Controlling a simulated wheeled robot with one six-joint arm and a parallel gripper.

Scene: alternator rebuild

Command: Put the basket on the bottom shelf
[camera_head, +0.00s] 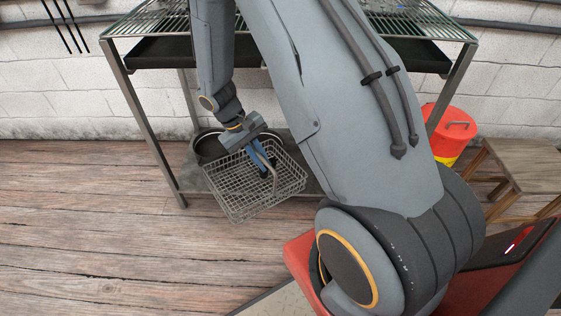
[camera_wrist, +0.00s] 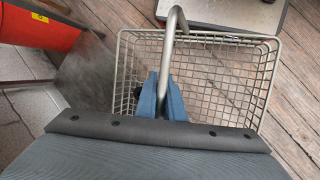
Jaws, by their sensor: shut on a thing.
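The basket (camera_head: 255,190) is a grey wire-mesh basket with a curved handle. My gripper (camera_head: 262,158) has blue fingers and is shut on the basket's handle. The basket hangs tilted at the front edge of the bottom shelf (camera_head: 190,180), partly overlapping it in the head view. I cannot tell whether it touches the shelf. In the wrist view the basket (camera_wrist: 200,80) lies beyond my gripper (camera_wrist: 170,105), with the handle rising between the fingers. My gripper hides part of the basket there. The grey shelf surface (camera_wrist: 88,75) shows at its left.
A black round pan (camera_head: 207,148) stands on the bottom shelf behind the basket. The rack's front left leg (camera_head: 145,125) stands left of the basket. A red and yellow bucket (camera_head: 452,132) and a wooden stool (camera_head: 515,165) are at the right. The wooden floor (camera_head: 90,230) at left is clear.

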